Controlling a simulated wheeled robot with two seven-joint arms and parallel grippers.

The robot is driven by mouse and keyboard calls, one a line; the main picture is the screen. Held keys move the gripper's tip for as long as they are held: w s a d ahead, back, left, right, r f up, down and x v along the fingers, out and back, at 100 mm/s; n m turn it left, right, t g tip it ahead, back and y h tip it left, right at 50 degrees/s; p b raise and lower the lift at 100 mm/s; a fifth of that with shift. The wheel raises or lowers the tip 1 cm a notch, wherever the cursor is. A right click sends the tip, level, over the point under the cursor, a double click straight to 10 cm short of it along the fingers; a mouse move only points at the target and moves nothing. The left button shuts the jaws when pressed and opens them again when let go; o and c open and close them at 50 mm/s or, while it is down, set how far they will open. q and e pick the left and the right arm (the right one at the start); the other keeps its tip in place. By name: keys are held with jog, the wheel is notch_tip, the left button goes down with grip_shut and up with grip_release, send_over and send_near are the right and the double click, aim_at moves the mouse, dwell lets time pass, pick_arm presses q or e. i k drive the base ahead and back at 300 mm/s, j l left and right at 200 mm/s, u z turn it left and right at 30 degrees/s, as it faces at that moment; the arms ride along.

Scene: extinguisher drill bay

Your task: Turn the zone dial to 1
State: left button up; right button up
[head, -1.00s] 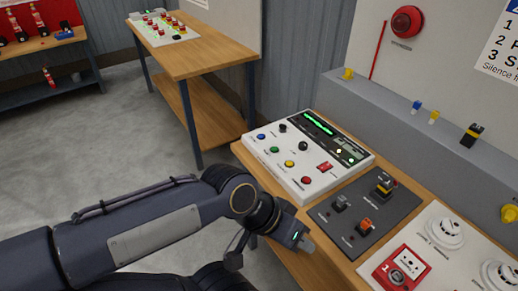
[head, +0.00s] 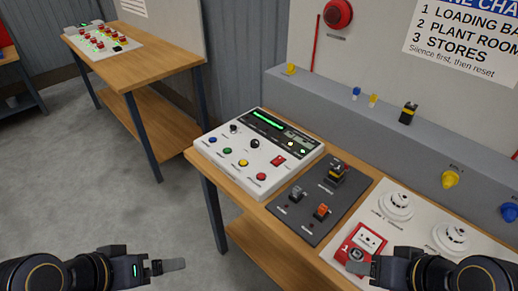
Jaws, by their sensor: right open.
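The white control panel (head: 225,165) lies on the wooden bench. It has two black knobs, a smaller one (head: 234,128) at the back left and a larger one (head: 254,144) near the middle. The labels are too small to read, so I cannot tell which is the zone dial or where it points. My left gripper (head: 172,266) is low at the left over the floor, well away from the panel; its jaw gap is not clear. My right gripper (head: 359,266) is open at the lower right, beside the red call point, apart from the panel.
The panel also carries coloured buttons, a red switch (head: 278,161) and a lit green display (head: 267,120). To its right are a dark switch plate (head: 291,221), a red call point (head: 362,243) and white detectors (head: 397,205). A grey ledge (head: 330,90) runs behind. Floor at left is clear.

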aim_at(255, 144)
jog(key=i+j+z, duration=0.1)
jog(key=i+j, duration=0.15)
jog(key=i+j+z, duration=0.1)
jog(key=i+j, duration=0.15)
jog(key=j, duration=0.2)
jog(key=i+j+z, duration=0.1)
jog(key=j, duration=0.3)
jog(key=i+j, duration=0.35)
jog(key=j+z, duration=0.05)
